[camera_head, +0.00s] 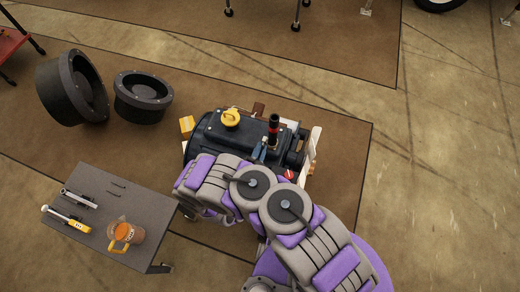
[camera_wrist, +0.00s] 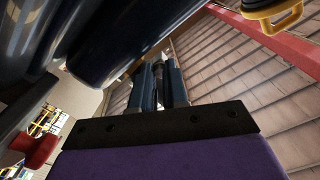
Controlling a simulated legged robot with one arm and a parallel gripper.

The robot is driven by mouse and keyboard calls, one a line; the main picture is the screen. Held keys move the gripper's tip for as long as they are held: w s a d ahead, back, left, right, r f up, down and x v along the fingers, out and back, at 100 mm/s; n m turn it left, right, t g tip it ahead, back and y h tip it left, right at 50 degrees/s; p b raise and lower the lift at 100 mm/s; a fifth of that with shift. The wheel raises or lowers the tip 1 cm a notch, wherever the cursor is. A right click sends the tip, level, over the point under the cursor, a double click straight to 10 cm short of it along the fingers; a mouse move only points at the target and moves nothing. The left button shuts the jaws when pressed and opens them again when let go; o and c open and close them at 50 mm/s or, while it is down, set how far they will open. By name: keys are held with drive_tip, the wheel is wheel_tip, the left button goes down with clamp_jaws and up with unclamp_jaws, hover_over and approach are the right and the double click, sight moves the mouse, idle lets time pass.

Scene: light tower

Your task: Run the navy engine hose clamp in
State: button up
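The navy engine (camera_head: 215,132) stands on the brown mat in the head view, with a yellow cap (camera_head: 231,117) on top. A black upright piece with red bands (camera_head: 273,130) rises at its right; I cannot tell whether this is the hose or carries the clamp. My arm reaches over the engine's near side and hides part of it. In the wrist view, my gripper's (camera_wrist: 158,85) two dark fingers point up close together beneath large dark cylindrical parts (camera_wrist: 110,40). A thin piece shows around the fingertips, but I cannot tell whether it is held. No clamp is clearly distinguishable.
Two black round housings (camera_head: 75,88) (camera_head: 143,97) stand at upper left. The floor right of the engine is clear.

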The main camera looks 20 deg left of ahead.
clamp_jaws()
